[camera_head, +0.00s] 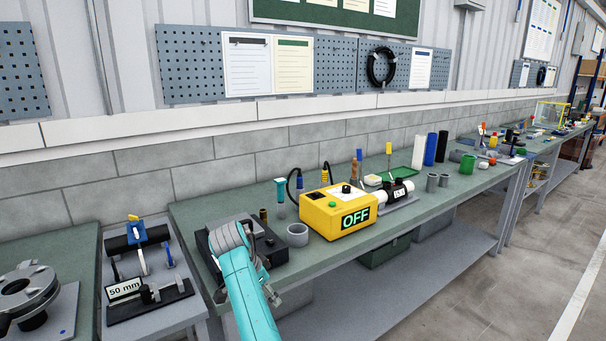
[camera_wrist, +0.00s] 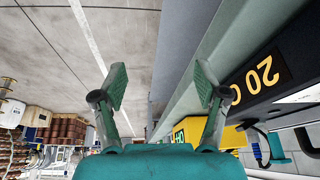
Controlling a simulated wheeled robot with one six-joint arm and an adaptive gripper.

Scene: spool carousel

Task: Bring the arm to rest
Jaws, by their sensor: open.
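My gripper (camera_wrist: 160,82) is open and empty in the wrist view, its two fingers spread apart with green pads. Between and beyond the fingers are the floor and a bench edge, with nothing held. In the head view my teal arm (camera_head: 246,292) rises from the bottom edge, bent at a grey joint in front of a black device at the near end of the middle bench. Its fingers cannot be made out clearly there.
A yellow box reading OFF (camera_head: 340,211) stands right of my arm, with a grey cup (camera_head: 297,235) between. A 50 mm fixture (camera_head: 150,298) and a round grey metal device (camera_head: 28,291) are at left. The floor (camera_head: 500,275) at right is clear.

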